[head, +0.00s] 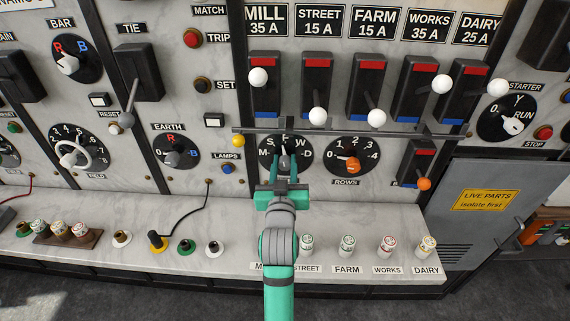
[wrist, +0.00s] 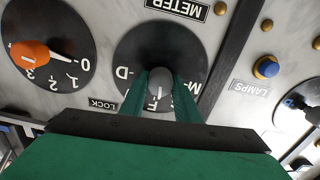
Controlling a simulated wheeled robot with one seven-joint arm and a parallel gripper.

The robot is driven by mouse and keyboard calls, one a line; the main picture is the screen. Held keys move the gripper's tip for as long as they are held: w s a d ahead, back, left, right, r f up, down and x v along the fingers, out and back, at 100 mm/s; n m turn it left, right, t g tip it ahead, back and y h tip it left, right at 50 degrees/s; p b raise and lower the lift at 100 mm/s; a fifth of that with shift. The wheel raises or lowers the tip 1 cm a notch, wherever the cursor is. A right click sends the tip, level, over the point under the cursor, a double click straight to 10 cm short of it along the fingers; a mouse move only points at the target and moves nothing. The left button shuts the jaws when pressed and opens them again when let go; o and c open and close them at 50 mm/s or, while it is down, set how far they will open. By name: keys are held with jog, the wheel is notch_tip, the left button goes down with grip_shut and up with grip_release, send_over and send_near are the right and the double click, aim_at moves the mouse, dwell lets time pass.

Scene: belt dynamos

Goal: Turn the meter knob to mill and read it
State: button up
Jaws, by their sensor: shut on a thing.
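The meter knob is a grey knob on a round black dial (head: 301,147) marked M, S, F, W and D. In the wrist view the dial (wrist: 133,50) appears upside down under the METER label (wrist: 178,8), with the knob (wrist: 160,84) at its middle. My gripper (head: 284,167) reaches up to the dial from below. In the wrist view its green fingers (wrist: 164,90) stand on either side of the knob and are shut on it. The knob's pale mark seems to point towards F.
The rows dial (head: 352,155) with its orange knob is just right of the meter. A horizontal bar (head: 340,133) runs just above both dials. The blue lamps button (head: 226,168) is on the left. Several small jars (head: 347,245) stand on the ledge below.

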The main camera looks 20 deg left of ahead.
jog(key=n, duration=0.7)
jog(key=shift+a+f, duration=0.1)
jog(key=n, duration=0.6)
jog(key=shift+f+n, duration=0.1)
jog(key=shift+n, duration=0.3)
jog(key=o, duration=1.1)
jog(key=shift+s, duration=0.1)
jog(key=shift+c, duration=0.2)
jog(key=v, duration=1)
jog(key=shift+s, duration=0.4)
